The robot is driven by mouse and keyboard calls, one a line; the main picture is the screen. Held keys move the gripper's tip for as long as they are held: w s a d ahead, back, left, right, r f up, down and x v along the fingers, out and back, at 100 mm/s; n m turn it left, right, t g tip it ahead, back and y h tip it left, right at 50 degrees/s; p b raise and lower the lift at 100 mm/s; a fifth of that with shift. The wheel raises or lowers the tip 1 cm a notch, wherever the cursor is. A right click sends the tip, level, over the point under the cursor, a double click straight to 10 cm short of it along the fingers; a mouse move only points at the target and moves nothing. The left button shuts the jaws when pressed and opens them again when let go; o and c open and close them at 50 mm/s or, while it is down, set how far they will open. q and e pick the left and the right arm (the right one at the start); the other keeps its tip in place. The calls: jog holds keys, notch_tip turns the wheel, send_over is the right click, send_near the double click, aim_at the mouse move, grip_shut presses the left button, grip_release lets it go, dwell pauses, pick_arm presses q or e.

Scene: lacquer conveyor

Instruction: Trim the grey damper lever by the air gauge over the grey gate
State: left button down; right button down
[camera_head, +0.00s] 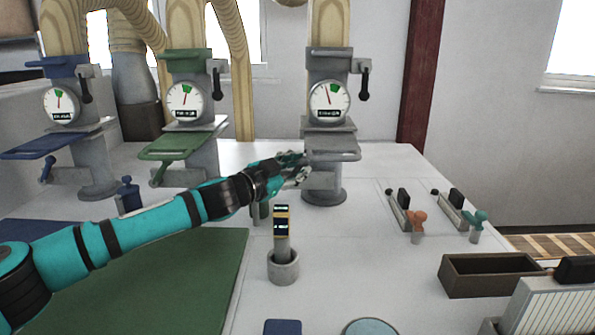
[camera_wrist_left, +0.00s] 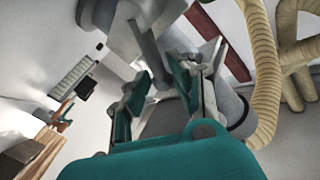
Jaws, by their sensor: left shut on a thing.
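The grey damper lever (camera_head: 364,86) hangs down with its black grip at the right of the grey pipe unit. The air gauge (camera_head: 330,101) is left of it, with a green band near the top; its needle points upward, seemingly left of the band. The grey gate (camera_head: 333,150) juts out below the gauge. My left gripper (camera_head: 299,171) is at the gate's lower left, well below the damper lever. In the left wrist view its fingers (camera_wrist_left: 160,88) are closed around a grey bar (camera_wrist_left: 148,45), seemingly the gate's handle, mostly hidden in the head view. My right gripper is not in view.
Green (camera_head: 185,101) and blue (camera_head: 61,104) gauge units stand to the left, with their own gates and levers. A cup with a striped stick (camera_head: 283,266) stands before my left arm. Orange and teal knobs and a brown tray (camera_head: 487,290) are at right.

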pick_arm(q)
jog(key=shift+r, duration=0.1)
jog(key=c, duration=1.3)
grip_release()
jog(key=v, duration=1.2)
